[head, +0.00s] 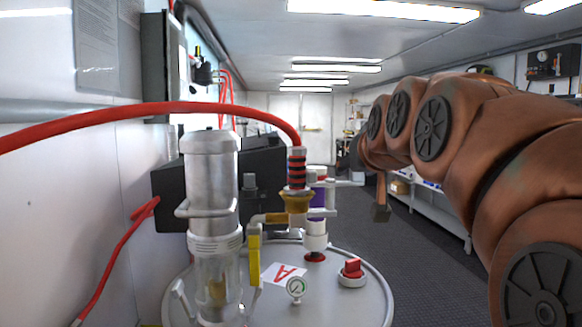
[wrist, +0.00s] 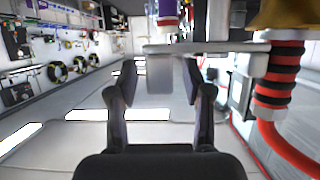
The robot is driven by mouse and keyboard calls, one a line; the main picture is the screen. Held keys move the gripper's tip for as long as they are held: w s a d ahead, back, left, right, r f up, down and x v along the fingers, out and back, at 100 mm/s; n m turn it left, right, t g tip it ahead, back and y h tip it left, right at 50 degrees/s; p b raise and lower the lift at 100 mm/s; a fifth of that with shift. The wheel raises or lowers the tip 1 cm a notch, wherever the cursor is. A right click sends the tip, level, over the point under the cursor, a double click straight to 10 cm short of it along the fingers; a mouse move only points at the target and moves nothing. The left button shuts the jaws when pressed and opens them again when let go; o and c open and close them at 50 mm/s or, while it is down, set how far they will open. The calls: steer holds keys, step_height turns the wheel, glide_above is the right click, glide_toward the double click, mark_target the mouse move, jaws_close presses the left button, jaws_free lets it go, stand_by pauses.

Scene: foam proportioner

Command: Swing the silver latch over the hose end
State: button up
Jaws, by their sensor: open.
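The red hose end (head: 297,168) with black bands stands upright on a brass fitting (head: 297,201) on the tank. The hose end also shows at the right of the wrist view (wrist: 280,78). The silver latch (head: 342,183) sticks out to the right of the hose end, apart from the hose. In the wrist view the latch (wrist: 195,48) runs across the top, and its flat tab appears between my fingers. My gripper (wrist: 158,82) is open around the tab, with no clear contact on either finger. In the head view my gripper is mostly hidden at the arm's end.
The red hose arcs to the left. The aisle to the right is clear.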

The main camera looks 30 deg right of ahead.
steer(key=shift+s+r, duration=0.1)
steer(key=v, duration=1.1)
steer(key=shift+s+a, duration=0.2)
steer(key=shift+s, duration=0.2)
steer(key=w+a+f+n+g+y+p, duration=0.1)
steer(key=a+f+g+y+p, duration=0.3)
steer(key=f, duration=0.6)
steer(key=w+a+f+n+g+p, duration=0.1)
steer(key=a+f+g+p, duration=0.1)
steer(key=a+f, duration=0.5)
steer(key=s+a+f+n+g+p, duration=0.1)
steer(key=s+a+f+g+p, duration=0.1)
steer(key=s+f, duration=0.6)
steer(key=s+a+f+n+g+y+p, duration=0.1)
steer(key=s+a+f+g+p, duration=0.2)
steer(key=s+f+g, duration=0.3)
step_height(320, 180, down, 4)
steer(key=s+a, duration=0.1)
steer(key=s, duration=0.1)
steer(key=shift+s+n+p, duration=0.3)
steer(key=shift+s+n, duration=0.05)
steer(key=shift+n, duration=0.05)
